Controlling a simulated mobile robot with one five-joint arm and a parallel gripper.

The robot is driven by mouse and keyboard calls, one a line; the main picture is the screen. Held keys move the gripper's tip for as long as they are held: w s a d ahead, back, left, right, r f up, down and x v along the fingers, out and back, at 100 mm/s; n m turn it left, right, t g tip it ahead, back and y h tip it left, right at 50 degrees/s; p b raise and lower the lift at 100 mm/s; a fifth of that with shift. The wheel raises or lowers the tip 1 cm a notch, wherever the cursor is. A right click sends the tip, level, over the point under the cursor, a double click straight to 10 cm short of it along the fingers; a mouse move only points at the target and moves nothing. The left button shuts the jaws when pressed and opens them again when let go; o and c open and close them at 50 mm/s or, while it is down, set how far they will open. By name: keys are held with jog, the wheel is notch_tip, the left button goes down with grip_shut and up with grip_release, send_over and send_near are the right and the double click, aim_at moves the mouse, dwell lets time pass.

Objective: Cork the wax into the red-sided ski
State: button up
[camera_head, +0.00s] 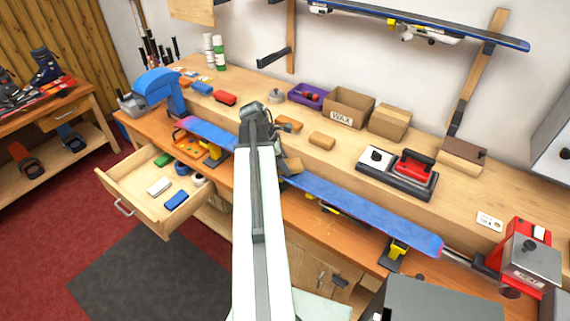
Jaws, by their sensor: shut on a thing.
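A blue-topped ski (365,206) lies along the bench, partly hidden behind my arm. Its left end (207,131) shows left of the arm, and a little red shows at its right tip. My gripper (284,169) is low over the middle of the ski, mostly hidden by my own arm. No wax layer can be made out on the ski.
Two tan blocks (322,141) lie on the raised shelf behind. A WAX box (349,108), a purple tray (308,95) and a red iron (414,166) stand there too. An open drawer (152,190) juts out at left. A red machine (524,256) stands at right.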

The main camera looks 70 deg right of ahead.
jog(key=shift+f+b, duration=0.3)
jog(key=shift+f, duration=0.15)
jog(key=shift+r, duration=0.1)
jog(key=shift+w+d+r, duration=0.1)
jog(key=shift+w+d, duration=0.15)
jog(key=shift+w, duration=0.5)
jog(key=shift+w+d, duration=0.2)
jog(key=shift+w, duration=0.5)
jog(key=shift+w+d, duration=0.2)
jog(key=shift+w, duration=0.8)
jog(key=shift+w+d, duration=0.2)
jog(key=shift+w, duration=0.8)
jog(key=shift+s+a, duration=0.25)
jog(key=shift+s, duration=0.65)
jog(key=shift+s+a, duration=0.2)
jog(key=shift+s, duration=0.65)
jog(key=shift+s+a+f, duration=0.1)
jog(key=shift+s+a, duration=0.15)
jog(key=shift+s, duration=0.65)
jog(key=shift+s+a+f, duration=0.1)
jog(key=shift+s+a, duration=0.15)
jog(key=shift+s, duration=0.6)
jog(key=shift+r, duration=0.15)
notch_tip(320, 180, up, 6)
jog(key=p, duration=0.6)
jog(key=shift+d, duration=0.1)
